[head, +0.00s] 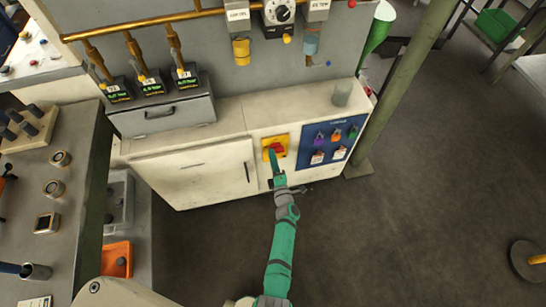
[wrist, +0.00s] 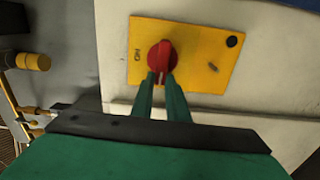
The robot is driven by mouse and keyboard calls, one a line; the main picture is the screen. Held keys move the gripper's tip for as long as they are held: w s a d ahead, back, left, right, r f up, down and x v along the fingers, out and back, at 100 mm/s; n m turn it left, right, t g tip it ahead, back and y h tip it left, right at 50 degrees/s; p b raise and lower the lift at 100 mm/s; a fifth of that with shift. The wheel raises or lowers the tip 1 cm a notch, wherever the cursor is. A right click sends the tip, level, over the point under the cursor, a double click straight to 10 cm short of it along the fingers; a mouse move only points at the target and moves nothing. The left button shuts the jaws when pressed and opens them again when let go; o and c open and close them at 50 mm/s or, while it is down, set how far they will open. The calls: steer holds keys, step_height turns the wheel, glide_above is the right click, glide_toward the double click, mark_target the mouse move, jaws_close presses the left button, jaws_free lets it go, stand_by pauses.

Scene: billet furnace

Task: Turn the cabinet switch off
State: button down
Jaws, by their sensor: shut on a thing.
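The cabinet switch is a red knob (head: 278,147) on a yellow plate (head: 268,142), set in the front of a white cabinet (head: 200,178). In the wrist view the red knob (wrist: 161,53) stands left of the middle of the yellow plate (wrist: 205,70).
A green post (head: 400,90) stands right of the cabinet. A grey workbench (head: 75,215) fills the left. The floor at right is mostly clear.

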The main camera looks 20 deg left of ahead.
steer(key=shift+w+d+f, duration=0.1)
steer(key=shift+d, duration=0.05)
stand_by(0.4)
steer(key=c, duration=1.7)
jaws_free()
steer(key=v, duration=1.1)
steer(key=shift+a, duration=0.2)
